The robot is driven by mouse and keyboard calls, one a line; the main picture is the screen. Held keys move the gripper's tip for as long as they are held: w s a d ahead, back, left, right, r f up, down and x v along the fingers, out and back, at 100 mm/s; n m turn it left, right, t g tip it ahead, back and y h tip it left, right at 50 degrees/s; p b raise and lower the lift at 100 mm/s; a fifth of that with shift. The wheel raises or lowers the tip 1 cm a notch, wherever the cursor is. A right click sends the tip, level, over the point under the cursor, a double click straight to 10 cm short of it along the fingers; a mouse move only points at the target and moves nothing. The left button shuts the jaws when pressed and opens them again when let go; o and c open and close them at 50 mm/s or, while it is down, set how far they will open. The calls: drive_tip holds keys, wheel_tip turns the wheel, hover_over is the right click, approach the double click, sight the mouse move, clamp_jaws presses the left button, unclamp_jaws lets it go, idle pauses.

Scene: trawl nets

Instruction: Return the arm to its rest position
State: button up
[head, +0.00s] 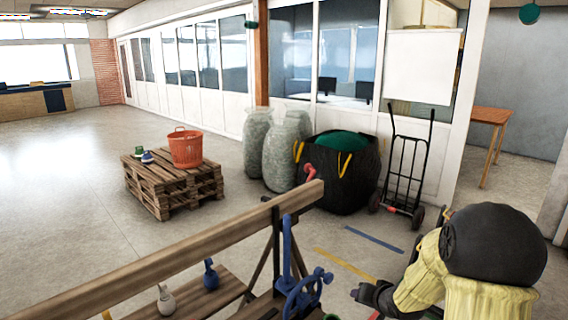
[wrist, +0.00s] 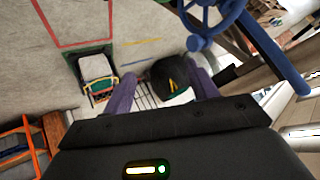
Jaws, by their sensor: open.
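My gripper (wrist: 162,76) shows in the wrist view, its two purple fingers spread wide apart above the dark gripper body. It is open, and nothing is held between the fingers. The hand truck and the black bag show behind the fingers, well away from them.
A wooden beam (head: 190,250) and blue handwheel (head: 305,292) stand close in front; the handwheel also shows in the wrist view (wrist: 205,25). Beyond are a pallet stack (head: 160,195) with an orange basket (head: 185,150), a black bag (head: 340,190) and a hand truck (head: 405,165). Floor at left is clear.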

drive_tip(key=s+a+r+n+g+p, duration=0.1)
drive_tip(key=s+a+r+n+g, duration=0.1)
drive_tip(key=s, duration=0.9)
drive_tip(key=s+a+r+n+g+h+p, duration=0.1)
drive_tip(key=s+a+r+n+g, duration=0.1)
drive_tip(key=s, duration=0.9)
drive_tip(key=a+r+g, duration=0.1)
drive_tip(key=a+g, duration=0.1)
drive_tip(key=a, duration=0.1)
drive_tip(key=shift+s+r, duration=0.15)
drive_tip(key=shift+s, duration=0.2)
drive_tip(key=shift+a, duration=0.1)
